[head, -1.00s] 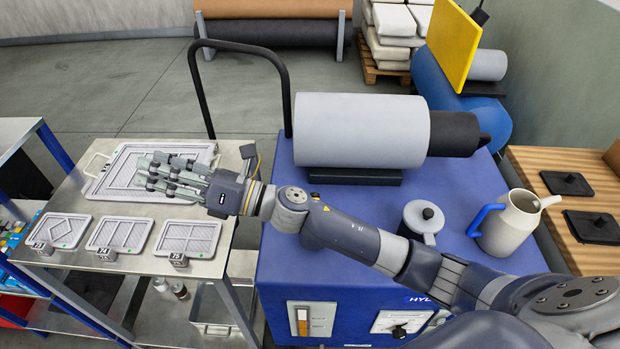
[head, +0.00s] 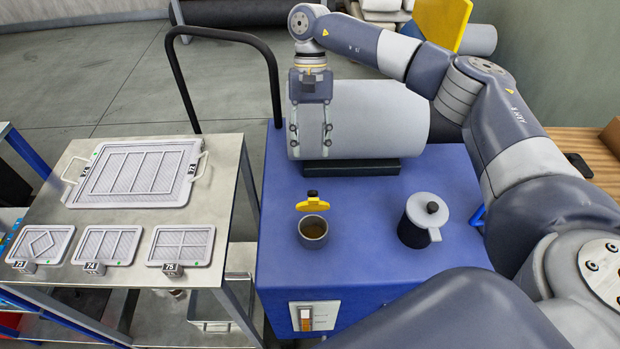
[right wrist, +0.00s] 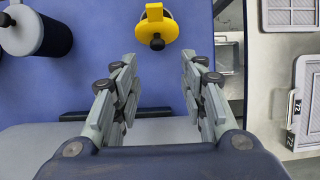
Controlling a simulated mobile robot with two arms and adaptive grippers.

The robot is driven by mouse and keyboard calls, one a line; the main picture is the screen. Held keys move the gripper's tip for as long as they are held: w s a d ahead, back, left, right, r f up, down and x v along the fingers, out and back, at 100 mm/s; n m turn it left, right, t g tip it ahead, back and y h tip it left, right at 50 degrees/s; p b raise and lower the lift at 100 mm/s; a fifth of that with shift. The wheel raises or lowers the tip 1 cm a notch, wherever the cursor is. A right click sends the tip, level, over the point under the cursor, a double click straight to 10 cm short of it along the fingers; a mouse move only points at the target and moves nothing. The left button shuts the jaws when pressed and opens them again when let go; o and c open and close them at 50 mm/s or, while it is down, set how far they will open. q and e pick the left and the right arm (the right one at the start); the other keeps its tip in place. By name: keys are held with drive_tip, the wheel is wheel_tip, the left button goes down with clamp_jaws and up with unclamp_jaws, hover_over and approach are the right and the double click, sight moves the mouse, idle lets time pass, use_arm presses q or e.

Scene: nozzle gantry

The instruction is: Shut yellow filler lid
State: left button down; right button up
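The yellow filler lid (head: 312,203) stands open at the back edge of a round grey filler neck (head: 313,234) on top of the blue power unit (head: 275,205). The neck's mouth is uncovered and brownish inside. The lid also shows at the top of the right wrist view (right wrist: 158,30), with a dark knob on it. My right gripper (head: 311,140) points down in front of the grey cylinder, behind the lid and apart from it. Its fingers (right wrist: 160,95) are spread with nothing between them. My left gripper is not in view.
The grey cylinder (head: 375,110) lies close behind my right gripper. A dark canister with a grey top (head: 424,215) stands right of the filler. A metal table (head: 55,202) with filter panels is at left. A black hoop rail (head: 272,75) rises behind the unit.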

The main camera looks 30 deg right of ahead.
sight(312, 191)
drive_tip(key=p+x, duration=0.4)
drive_tip(key=x, duration=0.6)
drive_tip(key=shift+s+f+p, duration=0.25)
drive_tip(key=shift+p, duration=0.1)
drive_tip(key=shift+d, duration=0.1)
drive_tip(key=shift+c, duration=0.5)
clamp_jaws()
